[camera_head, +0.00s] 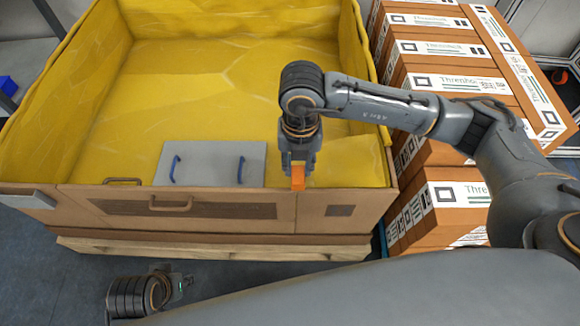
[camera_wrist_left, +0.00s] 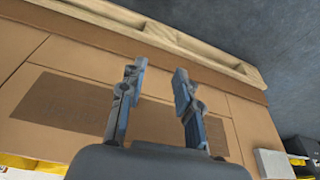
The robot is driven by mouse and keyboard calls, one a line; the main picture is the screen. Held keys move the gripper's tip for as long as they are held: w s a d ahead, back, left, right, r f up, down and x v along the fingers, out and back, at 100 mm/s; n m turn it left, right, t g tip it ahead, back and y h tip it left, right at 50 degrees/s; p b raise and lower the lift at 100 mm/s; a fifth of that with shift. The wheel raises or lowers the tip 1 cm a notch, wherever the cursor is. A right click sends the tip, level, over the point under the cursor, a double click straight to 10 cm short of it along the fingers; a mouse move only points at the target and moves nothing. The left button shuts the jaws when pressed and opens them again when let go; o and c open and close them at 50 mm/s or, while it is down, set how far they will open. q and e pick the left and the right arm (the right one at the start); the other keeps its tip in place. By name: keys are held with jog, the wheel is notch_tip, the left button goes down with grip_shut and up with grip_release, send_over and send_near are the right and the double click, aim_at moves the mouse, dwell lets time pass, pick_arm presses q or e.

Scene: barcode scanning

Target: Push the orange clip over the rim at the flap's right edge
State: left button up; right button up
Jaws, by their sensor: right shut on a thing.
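The orange clip (camera_head: 298,177) is between the fingers of my right gripper (camera_head: 298,168), which is shut on it. The clip is close to the front rim of the large brown crate, to the right of the grey panel with blue handles. I cannot tell whether the clip touches the rim. The front flap (camera_head: 180,212) has a brown handle and a dark mesh strip, and its right edge lies below the clip. My left gripper (camera_head: 180,284) is low in front of the crate. In the left wrist view its fingers (camera_wrist_left: 157,85) are apart and empty, facing the crate's front.
The crate has a yellow liner (camera_head: 215,80). The grey panel (camera_head: 212,163) with two blue handles lies inside along the front wall. Stacked orange-brown boxes (camera_head: 440,70) stand close on the right. A wooden pallet (camera_head: 200,249) is under the crate. Open floor lies at front left.

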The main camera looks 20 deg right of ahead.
aim_at(298, 169)
jog(key=shift+w+a+f, duration=0.1)
jog(key=shift+f, duration=0.25)
jog(key=shift+f+b, duration=0.7)
jog(key=shift+b, duration=0.05)
pick_arm(q)
jog(key=v, duration=0.5)
pick_arm(e)
jog(key=shift+f, duration=0.3)
jog(key=shift+f+b, duration=0.35)
jog(key=shift+b, duration=0.1)
jog(key=shift+f+b, duration=0.45)
jog(key=shift+f, duration=0.2)
jog(key=shift+f+b, duration=0.5)
jog(key=shift+f, duration=0.2)
jog(key=shift+f+b, duration=0.25)
jog(key=shift+b, duration=0.1)
pick_arm(q)
jog(key=w+d+r+t+h, duration=0.1)
jog(key=w+t, duration=0.3)
jog(key=w, duration=0.4)
jog(key=shift+d+r+t, duration=0.25)
jog(key=shift+d+t, duration=0.15)
jog(key=shift+d, duration=0.15)
pick_arm(e)
jog(key=shift+f, duration=0.15)
jog(key=shift+s, duration=0.2)
jog(key=shift+f, duration=0.1)
